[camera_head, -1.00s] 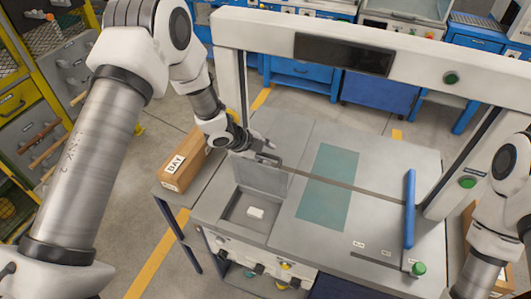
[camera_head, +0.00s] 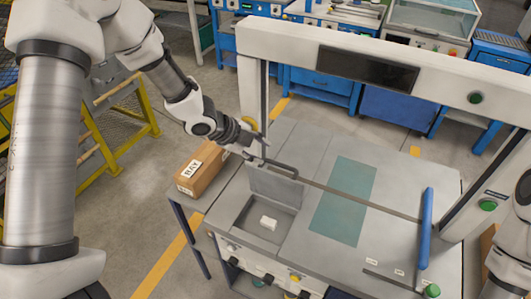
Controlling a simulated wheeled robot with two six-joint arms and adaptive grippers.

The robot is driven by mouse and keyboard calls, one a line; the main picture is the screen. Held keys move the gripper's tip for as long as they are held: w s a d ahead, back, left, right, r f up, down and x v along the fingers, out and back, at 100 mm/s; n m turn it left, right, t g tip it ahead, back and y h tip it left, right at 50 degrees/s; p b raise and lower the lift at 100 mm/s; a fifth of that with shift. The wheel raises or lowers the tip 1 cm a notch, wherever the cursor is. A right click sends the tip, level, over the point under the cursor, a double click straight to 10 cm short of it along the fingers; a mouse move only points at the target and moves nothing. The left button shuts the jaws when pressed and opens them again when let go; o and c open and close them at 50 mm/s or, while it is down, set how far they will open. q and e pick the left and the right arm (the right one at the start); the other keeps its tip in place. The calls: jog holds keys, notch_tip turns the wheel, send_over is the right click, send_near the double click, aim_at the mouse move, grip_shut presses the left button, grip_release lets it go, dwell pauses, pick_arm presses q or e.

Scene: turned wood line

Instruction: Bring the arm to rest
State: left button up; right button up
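My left arm comes in from the left. Its gripper (camera_head: 257,146) is above and just left of the raised lid (camera_head: 276,186) of a shallow bin in the grey table (camera_head: 295,255). The fingers look apart, with nothing seen between them. The lid's dark handle (camera_head: 282,170) lies close to the fingertips; whether they touch is hard to tell. A small white block (camera_head: 268,222) lies in the open bin.
A cardboard box marked BAY (camera_head: 203,169) sits left of the bin. A white gantry frame (camera_head: 410,72) spans the table's back. Yellow-framed racks (camera_head: 90,150) stand at the left.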

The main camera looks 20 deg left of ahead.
pick_arm(q)
jog(key=shift+w, duration=0.1)
jog(key=s+d+f+n+g, duration=0.1)
jog(key=s+f+n, duration=0.2)
jog(key=s+f, duration=0.1)
jog(key=s+d+f+n+g+y, duration=0.1)
jog(key=s+f+n, duration=0.3)
jog(key=s+f, duration=0.1)
jog(key=s+d+f+n+g, duration=0.1)
jog(key=s+f+n, duration=0.3)
jog(key=f, duration=0.2)
jog(key=shift+s+d+f, duration=0.15)
jog(key=shift+s+f, duration=0.1)
jog(key=shift+s, duration=0.15)
jog(key=s+a+f+n+g+y, duration=0.2)
jog(key=s+f+n, duration=0.25)
jog(key=s, duration=0.45)
jog(key=s+a+f+n+g+y, duration=0.15)
jog(key=s+f+n, duration=0.3)
jog(key=s, duration=0.45)
jog(key=shift+y, duration=0.25)
jog(key=f+b, duration=0.2)
jog(key=w+f+b, duration=0.1)
jog(key=f+b, duration=0.1)
jog(key=b, duration=0.1)
jog(key=shift+w, duration=0.1)
